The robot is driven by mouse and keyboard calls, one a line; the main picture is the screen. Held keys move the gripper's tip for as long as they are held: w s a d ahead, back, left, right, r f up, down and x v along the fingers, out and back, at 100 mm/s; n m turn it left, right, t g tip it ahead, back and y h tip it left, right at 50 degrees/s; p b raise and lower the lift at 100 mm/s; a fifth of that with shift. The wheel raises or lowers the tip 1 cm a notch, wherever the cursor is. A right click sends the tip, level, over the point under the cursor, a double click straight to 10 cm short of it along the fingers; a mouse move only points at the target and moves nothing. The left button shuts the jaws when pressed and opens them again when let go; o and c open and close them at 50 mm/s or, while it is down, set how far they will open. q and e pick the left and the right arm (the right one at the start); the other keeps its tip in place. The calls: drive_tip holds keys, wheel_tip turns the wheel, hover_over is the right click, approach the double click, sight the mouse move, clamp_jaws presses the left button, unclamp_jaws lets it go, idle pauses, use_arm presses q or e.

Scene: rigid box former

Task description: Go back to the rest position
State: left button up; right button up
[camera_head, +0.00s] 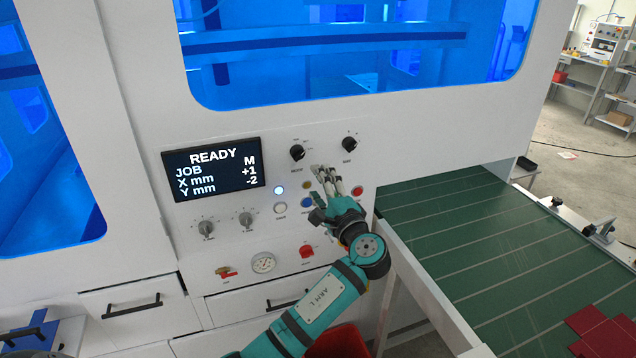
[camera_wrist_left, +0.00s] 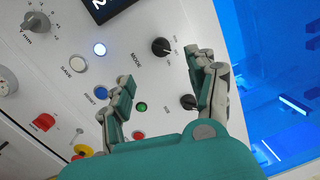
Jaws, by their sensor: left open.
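My left gripper (camera_head: 326,178) reaches up to the white machine's control panel (camera_head: 235,268), its arm coming from the bottom of the head view. Its fingers are spread and empty in front of the buttons. In the left wrist view the open fingers (camera_wrist_left: 168,82) frame a black mode knob (camera_wrist_left: 161,47) and a green button (camera_wrist_left: 141,107). I cannot tell whether a fingertip touches the panel. My right gripper is not in view.
A green conveyor belt (camera_head: 480,235) with red pieces (camera_head: 603,333) lies to the right, its pale side rail close to my arm. Drawers with black handles (camera_head: 132,306) sit below the panel.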

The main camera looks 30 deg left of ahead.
use_arm(q)
drive_tip(key=shift+f, duration=0.1)
drive_tip(key=s+d+f+m+h+b, duration=0.1)
drive_tip(key=f+h, duration=0.2)
drive_tip(key=f, duration=0.9)
drive_tip(key=s+d+f+m+g+h+b, duration=0.1)
drive_tip(key=f+h, duration=0.1)
drive_tip(key=f, duration=0.9)
drive_tip(key=s+d+f+m+h+b, duration=0.1)
drive_tip(key=f+h, duration=0.2)
drive_tip(key=f, duration=0.9)
drive_tip(key=s+d+f+n+g+h+b, duration=0.1)
drive_tip(key=s+f+g+h, duration=0.1)
drive_tip(key=s+f, duration=0.7)
drive_tip(key=s+d+f+n+g+h+b, duration=0.15)
drive_tip(key=s+f, duration=0.45)
drive_tip(key=f, duration=0.6)
drive_tip(key=s+d+f+n+g+h+b, duration=0.1)
drive_tip(key=s+f, duration=0.5)
drive_tip(key=s, duration=0.6)
drive_tip(key=s+d+f+n+g+h+b, duration=0.1)
drive_tip(key=s+f+n+g, duration=0.1)
drive_tip(key=s+f+n, duration=0.2)
drive_tip(key=s+d+f+n+g+h+b, duration=0.1)
drive_tip(key=s+f, duration=0.8)
drive_tip(key=s, duration=1.1)
drive_tip(key=shift+s+d+f+n+g+h, duration=0.15)
drive_tip(key=shift+d+n+g+h, duration=0.4)
drive_tip(key=shift+n+g, duration=0.1)
